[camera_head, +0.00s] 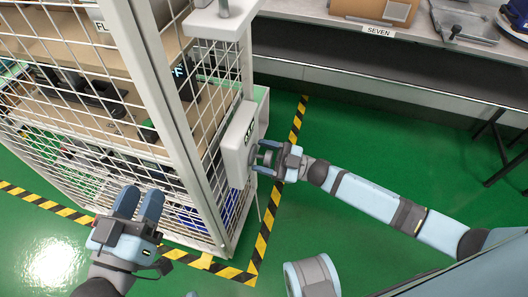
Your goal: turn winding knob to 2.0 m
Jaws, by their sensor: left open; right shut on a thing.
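The winding knob (254,153) is mostly hidden; a small grey part of it shows on the white box (237,143) fixed to the corner post of the mesh cage. My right gripper (264,157) is at the right face of this box, with its fingers closed on the knob. A small dark display shows on the box above the knob, but its reading is too small to tell. My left gripper (140,203) is open and empty in front of the cage's lower left, pointing up, apart from the box.
The white mesh cage (165,100) holds shelves with dark devices. A second white housing (222,20) is on its post above the box. A bench (400,75) labelled SEVEN runs along the back right. Striped tape (268,225) marks the green floor, clear at right.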

